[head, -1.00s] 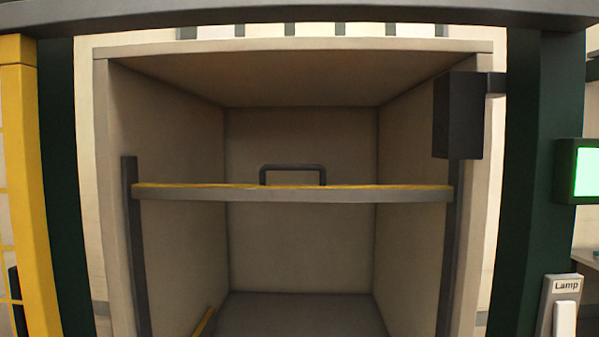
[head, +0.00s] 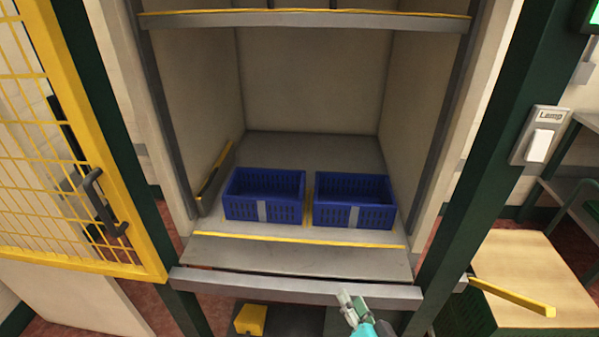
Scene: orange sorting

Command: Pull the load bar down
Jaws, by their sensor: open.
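The load bar (head: 300,19) is a grey bar with a yellow top edge. It spans the lift cabin's opening at the top of the head view, between two dark upright rails. Its handle is mostly cut off by the picture's upper edge. My gripper (head: 353,307) is at the bottom of the view, low in front of the cabin sill, far below the bar. It is open, and nothing shows between its fingers.
Two blue crates (head: 264,197) (head: 352,203) stand on the cabin floor behind a yellow line. A yellow mesh gate (head: 60,150) stands open at left. A lamp switch (head: 540,144) is on the right post. A wood-topped box (head: 520,270) with a yellow bar is at lower right.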

